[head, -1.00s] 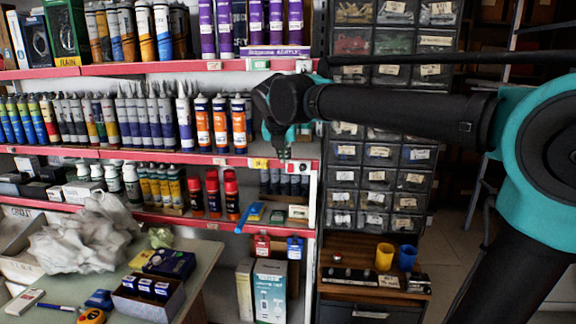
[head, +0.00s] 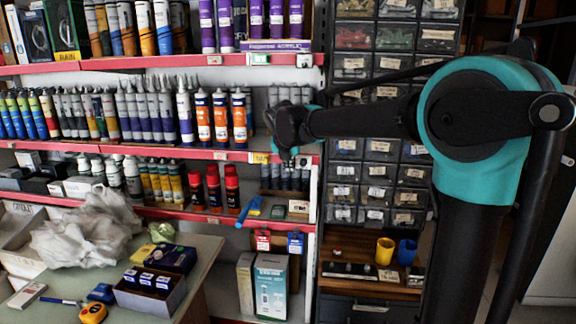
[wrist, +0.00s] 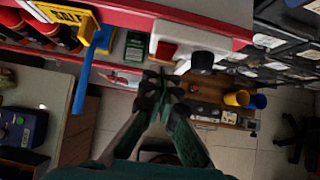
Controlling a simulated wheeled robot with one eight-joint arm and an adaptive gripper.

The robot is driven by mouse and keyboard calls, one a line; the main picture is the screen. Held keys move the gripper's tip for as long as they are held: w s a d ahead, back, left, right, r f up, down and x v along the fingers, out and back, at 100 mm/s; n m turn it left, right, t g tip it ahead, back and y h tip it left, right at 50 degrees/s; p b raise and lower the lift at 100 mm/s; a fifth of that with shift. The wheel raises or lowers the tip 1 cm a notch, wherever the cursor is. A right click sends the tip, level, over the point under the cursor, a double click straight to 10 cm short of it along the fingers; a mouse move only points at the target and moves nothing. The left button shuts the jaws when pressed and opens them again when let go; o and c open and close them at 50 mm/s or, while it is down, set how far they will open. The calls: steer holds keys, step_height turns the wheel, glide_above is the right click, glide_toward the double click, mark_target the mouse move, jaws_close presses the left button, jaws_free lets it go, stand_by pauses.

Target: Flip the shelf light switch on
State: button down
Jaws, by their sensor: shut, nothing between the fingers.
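A small white box with a red rocker (wrist: 166,50) sits at the right end of a red-edged shelf in the wrist view; it looks like the shelf light switch. In the head view a white box (head: 298,207) shows at that shelf's right end, its rocker too small to read. My gripper (wrist: 160,76) is shut and empty, its fingertips just below the box in the wrist picture. In the head view my gripper (head: 291,162) hangs pointing down above that box. I see a gap there, and cannot tell the rocker's position.
Dark tubes (head: 288,178) stand behind. A wooden cabinet top with a yellow cup (head: 385,251) and a blue cup (head: 407,252) is at lower right.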

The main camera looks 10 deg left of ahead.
steer(key=shift+w, duration=0.45)
steer(key=shift+w+f, duration=0.1)
steer(key=shift+w+t, duration=0.1)
steer(key=shift+t, duration=0.2)
steer(key=shift+r, duration=0.8)
